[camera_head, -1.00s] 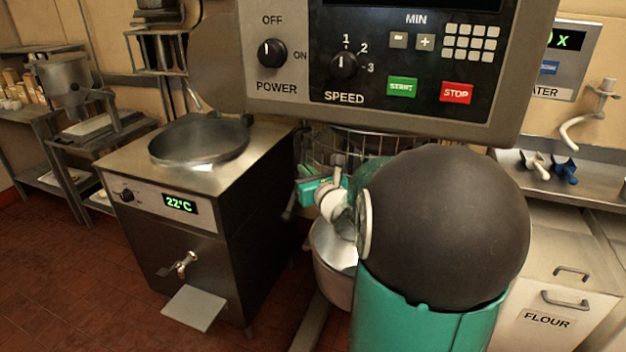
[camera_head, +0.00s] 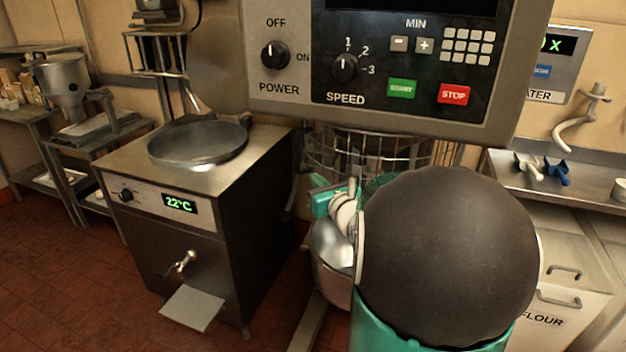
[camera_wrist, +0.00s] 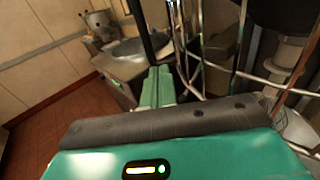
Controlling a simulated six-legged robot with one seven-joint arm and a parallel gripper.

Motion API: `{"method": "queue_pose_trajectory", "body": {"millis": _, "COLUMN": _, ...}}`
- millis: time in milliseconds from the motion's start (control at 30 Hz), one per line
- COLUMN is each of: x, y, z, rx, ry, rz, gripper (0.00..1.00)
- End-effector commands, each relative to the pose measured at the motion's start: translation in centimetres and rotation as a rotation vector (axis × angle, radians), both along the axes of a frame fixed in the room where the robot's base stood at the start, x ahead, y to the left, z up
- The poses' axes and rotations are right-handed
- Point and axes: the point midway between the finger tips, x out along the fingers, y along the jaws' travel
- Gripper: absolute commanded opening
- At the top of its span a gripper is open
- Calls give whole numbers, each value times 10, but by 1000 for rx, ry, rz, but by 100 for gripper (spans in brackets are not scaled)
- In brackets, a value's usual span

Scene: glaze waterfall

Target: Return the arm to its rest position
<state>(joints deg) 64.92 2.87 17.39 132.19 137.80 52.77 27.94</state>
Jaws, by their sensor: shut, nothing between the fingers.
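My arm fills the lower right of the head view, with its large dark round joint in front of the mixer. My gripper (camera_head: 322,200) shows as a small teal part left of that joint, beside the mixer's wire guard and above its bowl. In the wrist view my gripper (camera_wrist: 157,85) points away from the camera with its teal fingers together and nothing held. The metal rods of the wire guard (camera_wrist: 195,75) run close along its right side. I cannot tell whether they touch.
The mixer's control panel (camera_head: 380,65) hangs above my arm. The wire guard (camera_head: 345,150) and steel bowl (camera_head: 330,255) are close behind it. A cooker reading 22°C (camera_head: 180,204) stands left, the flour bin (camera_head: 560,275) right. Red floor (camera_head: 80,280) is open at lower left.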

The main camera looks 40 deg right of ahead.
Motion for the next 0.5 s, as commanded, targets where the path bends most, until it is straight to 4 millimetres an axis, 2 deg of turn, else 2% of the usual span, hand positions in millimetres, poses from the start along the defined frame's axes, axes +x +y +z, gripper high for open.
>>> {"method": "queue_pose_trajectory", "body": {"millis": 33, "x": -12, "y": -1, "z": 2, "rx": -5, "ry": -2, "rz": -7, "gripper": 0}}
{"method": "queue_pose_trajectory", "body": {"millis": 333, "x": -63, "y": 1, "z": 1, "rx": -3, "ry": 0, "rz": -8, "gripper": 0}}
{"method": "queue_pose_trajectory", "body": {"millis": 500, "x": -79, "y": 3, "z": 1, "rx": -3, "ry": 1, "rz": -6, "gripper": 0}}
